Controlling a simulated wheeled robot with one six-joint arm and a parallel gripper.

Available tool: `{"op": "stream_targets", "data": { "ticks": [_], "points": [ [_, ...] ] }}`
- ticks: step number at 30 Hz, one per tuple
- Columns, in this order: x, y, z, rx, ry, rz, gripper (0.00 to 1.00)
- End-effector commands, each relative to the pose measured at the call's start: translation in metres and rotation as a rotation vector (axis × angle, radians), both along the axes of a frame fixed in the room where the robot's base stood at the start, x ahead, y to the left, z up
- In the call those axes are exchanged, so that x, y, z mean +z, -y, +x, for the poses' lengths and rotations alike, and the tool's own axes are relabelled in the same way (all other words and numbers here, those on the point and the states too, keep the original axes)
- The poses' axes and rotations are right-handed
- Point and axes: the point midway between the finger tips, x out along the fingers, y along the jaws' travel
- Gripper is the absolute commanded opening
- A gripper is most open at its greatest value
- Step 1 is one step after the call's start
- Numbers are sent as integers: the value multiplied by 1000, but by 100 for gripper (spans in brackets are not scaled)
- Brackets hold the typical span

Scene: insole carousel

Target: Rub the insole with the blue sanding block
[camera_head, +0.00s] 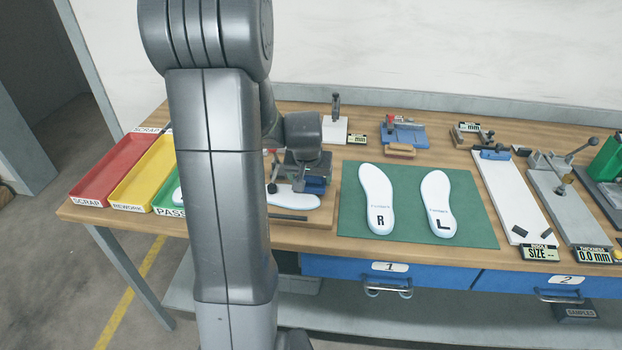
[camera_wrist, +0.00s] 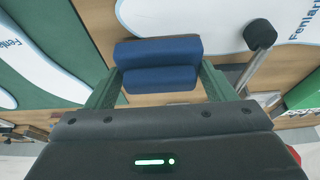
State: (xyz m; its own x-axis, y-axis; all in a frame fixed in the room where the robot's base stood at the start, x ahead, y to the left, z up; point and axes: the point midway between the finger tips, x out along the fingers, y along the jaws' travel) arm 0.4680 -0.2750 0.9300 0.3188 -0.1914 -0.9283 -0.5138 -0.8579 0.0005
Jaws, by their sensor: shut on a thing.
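My gripper (camera_head: 308,172) is shut on the blue sanding block (camera_head: 316,186). In the wrist view the block (camera_wrist: 158,66) sits between the two green fingers. A white insole (camera_head: 292,198) lies on a wooden board (camera_head: 318,216) below and beside the block, partly hidden by my arm. The insole also shows at the top of the wrist view (camera_wrist: 190,14). I cannot tell whether the block touches it. A clamp with a black knob (camera_wrist: 260,34) stands at this insole in the wrist view.
A green mat (camera_head: 472,190) to the right holds insoles marked R (camera_head: 377,195) and L (camera_head: 436,200). Red (camera_head: 104,172), yellow (camera_head: 143,178) and green trays stand left. A white sizing board (camera_head: 512,200) and thickness gauge (camera_head: 560,200) lie right.

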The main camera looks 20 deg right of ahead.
Motion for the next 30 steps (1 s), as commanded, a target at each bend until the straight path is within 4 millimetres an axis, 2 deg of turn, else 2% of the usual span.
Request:
{"op": "stream_targets", "data": {
  "ticks": [1,18,30],
  "points": [
    [21,0,2,2,12,-5,56],
    [68,-4,6,8,8,-4,56],
    [74,-5,7,9,7,-3,56]
  ]
}}
